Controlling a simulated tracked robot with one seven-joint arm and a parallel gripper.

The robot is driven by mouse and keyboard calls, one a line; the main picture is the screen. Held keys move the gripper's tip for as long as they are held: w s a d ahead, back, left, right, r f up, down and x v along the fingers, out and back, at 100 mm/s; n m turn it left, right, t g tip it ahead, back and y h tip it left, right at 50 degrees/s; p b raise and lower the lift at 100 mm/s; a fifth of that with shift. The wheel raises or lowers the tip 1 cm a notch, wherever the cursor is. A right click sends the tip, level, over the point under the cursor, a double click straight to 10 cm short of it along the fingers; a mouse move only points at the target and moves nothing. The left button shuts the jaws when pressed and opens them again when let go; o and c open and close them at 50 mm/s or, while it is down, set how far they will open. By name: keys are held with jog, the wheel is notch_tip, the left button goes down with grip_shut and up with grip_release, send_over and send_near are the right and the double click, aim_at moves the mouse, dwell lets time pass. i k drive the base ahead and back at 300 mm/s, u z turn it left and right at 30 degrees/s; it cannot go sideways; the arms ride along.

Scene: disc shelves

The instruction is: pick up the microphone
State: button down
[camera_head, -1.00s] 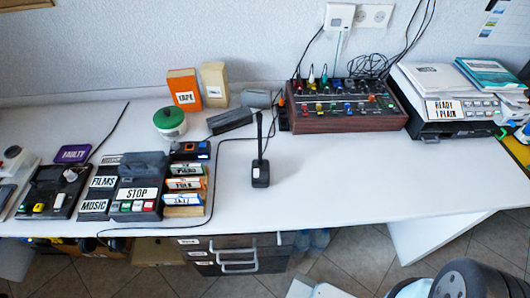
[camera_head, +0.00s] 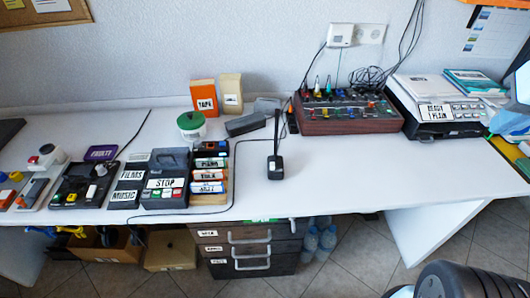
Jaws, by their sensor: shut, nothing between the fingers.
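The microphone (camera_head: 275,166) stands upright on the white desk (camera_head: 340,180), a little right of the middle of the picture. It has a small black block-shaped base and a thin black stem rising from it. Clear desk surface lies around its front and right side. My gripper's fingers are not in view; only a dark rounded part of my arm shows at the bottom right corner, well away from the microphone.
Left of the microphone are a rack of labelled cassettes (camera_head: 209,174) and a STOP player (camera_head: 165,185). Behind it are a grey box (camera_head: 245,124) and a wood-sided mixer (camera_head: 345,117). A printer (camera_head: 442,112) stands right. Drawers (camera_head: 248,250) are below. A dark cable runs near the microphone.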

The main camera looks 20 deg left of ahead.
aim_at(277, 174)
jog(key=z, duration=1.1)
jog(key=i, duration=0.15)
jog(key=u, duration=3.45)
jog(key=k, duration=0.8)
jog(key=z, duration=0.7)
jog(key=i, duration=1)
jog(key=z, duration=0.1)
